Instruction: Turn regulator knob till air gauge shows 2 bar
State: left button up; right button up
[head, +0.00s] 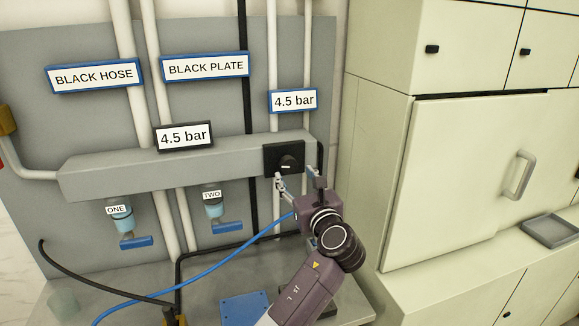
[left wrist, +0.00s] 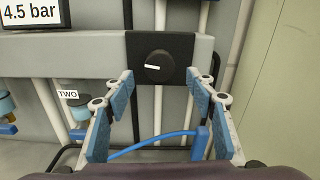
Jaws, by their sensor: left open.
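The regulator knob (head: 287,163) is a round dark dial with a white mark on a black square plate at the right end of the grey bar. In the left wrist view the knob (left wrist: 158,66) faces me with its mark roughly level. A display on the bar (head: 183,137) reads 4.5 bar, and a blue-framed sign (head: 294,100) above the knob also reads 4.5 bar. My left gripper (head: 298,182) is open and empty just in front of and below the knob; in the left wrist view its blue-padded fingers (left wrist: 158,112) are spread wide. My right gripper is out of view.
The grey bar (head: 120,170) carries valves labelled ONE (head: 118,212) and TWO (head: 213,202) with blue handles. A blue hose (head: 215,268) and a black hose (head: 85,283) cross the bench. A pale cabinet (head: 450,160) stands close on the right.

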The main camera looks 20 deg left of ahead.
aim_at(290, 168)
pick_arm(q)
jog(key=p+x, duration=0.1)
jog(key=x, duration=0.4)
jog(key=shift+w+a, duration=0.2)
jog(key=shift+w, duration=0.05)
jog(key=c, duration=1.2)
jog(key=shift+o, duration=0.2)
